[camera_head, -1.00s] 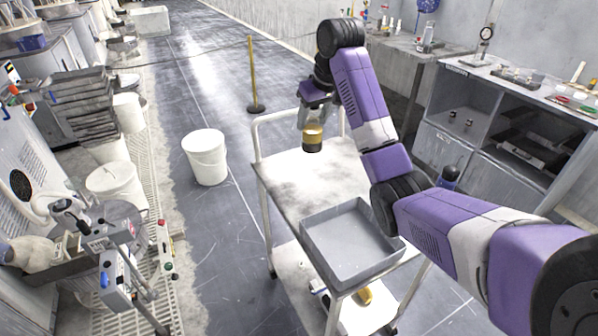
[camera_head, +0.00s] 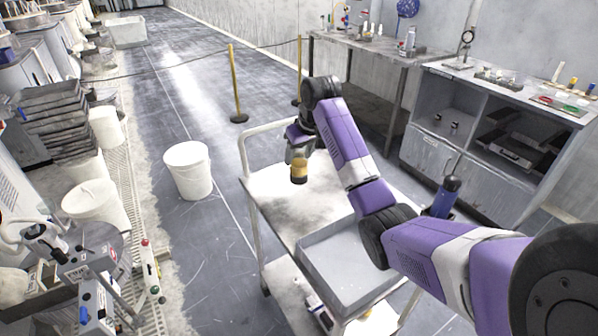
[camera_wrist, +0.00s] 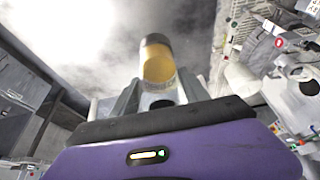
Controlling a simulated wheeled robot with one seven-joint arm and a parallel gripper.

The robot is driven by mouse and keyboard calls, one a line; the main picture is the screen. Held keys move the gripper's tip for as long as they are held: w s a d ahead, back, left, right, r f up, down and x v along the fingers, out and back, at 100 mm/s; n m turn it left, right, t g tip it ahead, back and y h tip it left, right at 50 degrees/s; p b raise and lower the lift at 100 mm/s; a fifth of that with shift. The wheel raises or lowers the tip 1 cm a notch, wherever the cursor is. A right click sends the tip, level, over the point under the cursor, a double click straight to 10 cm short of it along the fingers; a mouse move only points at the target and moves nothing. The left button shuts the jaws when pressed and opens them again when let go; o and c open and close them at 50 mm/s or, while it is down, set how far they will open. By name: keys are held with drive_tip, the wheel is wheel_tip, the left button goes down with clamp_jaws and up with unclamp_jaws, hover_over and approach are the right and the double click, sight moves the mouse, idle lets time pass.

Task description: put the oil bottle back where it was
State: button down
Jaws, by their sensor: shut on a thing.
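The oil bottle (camera_head: 299,172), small with an amber body and a dark end, hangs in my gripper (camera_head: 299,157), over the far part of the white cart's top (camera_head: 285,205) in the head view. In the wrist view the bottle (camera_wrist: 158,62) stands out between the two fingers of my gripper (camera_wrist: 158,88), which are shut on it. A smudged pale surface lies beyond it there. The gap between the bottle and the cart top cannot be told for sure. No mark shows where the bottle stood before.
A grey tray (camera_head: 338,281) takes up the cart's near end, partly behind my arm. The cart's raised handle (camera_head: 243,150) borders its far left. A white bucket (camera_head: 188,172) stands left on the floor. A shelved bench (camera_head: 425,150) and a back table (camera_head: 350,42) stand right.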

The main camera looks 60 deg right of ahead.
sight(304, 157)
drive_tip(key=shift+f, duration=3.15)
drive_tip(key=shift+f, duration=0.1)
drive_tip(key=c, duration=0.6)
unclamp_jaws()
drive_tip(key=shift+o, duration=0.2)
drive_tip(key=v, duration=1.2)
